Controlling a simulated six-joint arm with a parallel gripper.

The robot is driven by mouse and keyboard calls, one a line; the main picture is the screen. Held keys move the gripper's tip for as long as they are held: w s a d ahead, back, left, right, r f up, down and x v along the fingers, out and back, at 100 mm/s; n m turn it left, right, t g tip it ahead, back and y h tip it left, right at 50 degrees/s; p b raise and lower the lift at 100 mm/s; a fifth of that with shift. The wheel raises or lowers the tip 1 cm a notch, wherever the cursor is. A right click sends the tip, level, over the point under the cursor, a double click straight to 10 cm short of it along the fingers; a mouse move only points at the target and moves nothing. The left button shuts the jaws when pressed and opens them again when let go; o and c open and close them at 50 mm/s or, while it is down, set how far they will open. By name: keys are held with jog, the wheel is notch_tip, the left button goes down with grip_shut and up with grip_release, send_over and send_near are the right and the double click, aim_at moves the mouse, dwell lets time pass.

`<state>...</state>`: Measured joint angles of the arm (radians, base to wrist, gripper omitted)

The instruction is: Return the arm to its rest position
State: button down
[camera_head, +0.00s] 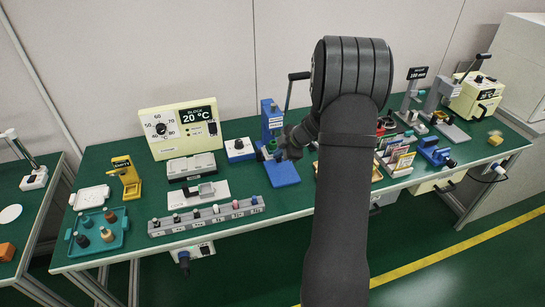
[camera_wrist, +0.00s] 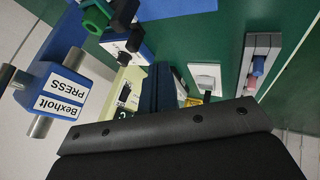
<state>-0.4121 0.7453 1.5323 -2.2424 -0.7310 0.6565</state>
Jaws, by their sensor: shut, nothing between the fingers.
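My arm rises through the middle of the head view and bends left at its top. My gripper (camera_head: 281,153) is a dark shape at its end, in front of the blue press (camera_head: 271,112). It is shut with nothing held; its fingertips are small and hard to make out there. In the wrist view a broad black part of mine with bolts fills the bottom. The press, labelled "Bexholt PRESS" (camera_wrist: 62,92), shows at the left of that view. I cannot tell whether the gripper touches the press.
The green bench (camera_head: 130,255) is crowded. A cream heating block reading 20 °C (camera_head: 176,143), a grey rack (camera_head: 190,226) and a teal tray (camera_head: 122,243) with small bottles stand left. Card holders (camera_head: 396,158) and a blue fixture (camera_head: 433,152) stand right. A wall closes the back.

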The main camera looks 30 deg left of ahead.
jog(key=shift+d+r, duration=0.35)
jog(key=shift+r, duration=0.05)
send_near(257, 161)
jog(key=s, duration=0.1)
jog(key=s+d+f, duration=0.1)
jog(key=s, duration=0.1)
jog(key=shift+f, duration=0.35)
jog(key=shift+w+a+f, duration=0.25)
jog(key=shift+w+a, duration=0.2)
jog(key=shift+a, duration=0.1)
jog(key=shift+w+a+f, duration=0.3)
jog(key=shift+w+a, duration=0.15)
jog(key=shift+a, duration=0.1)
jog(key=shift+w+a, duration=0.5)
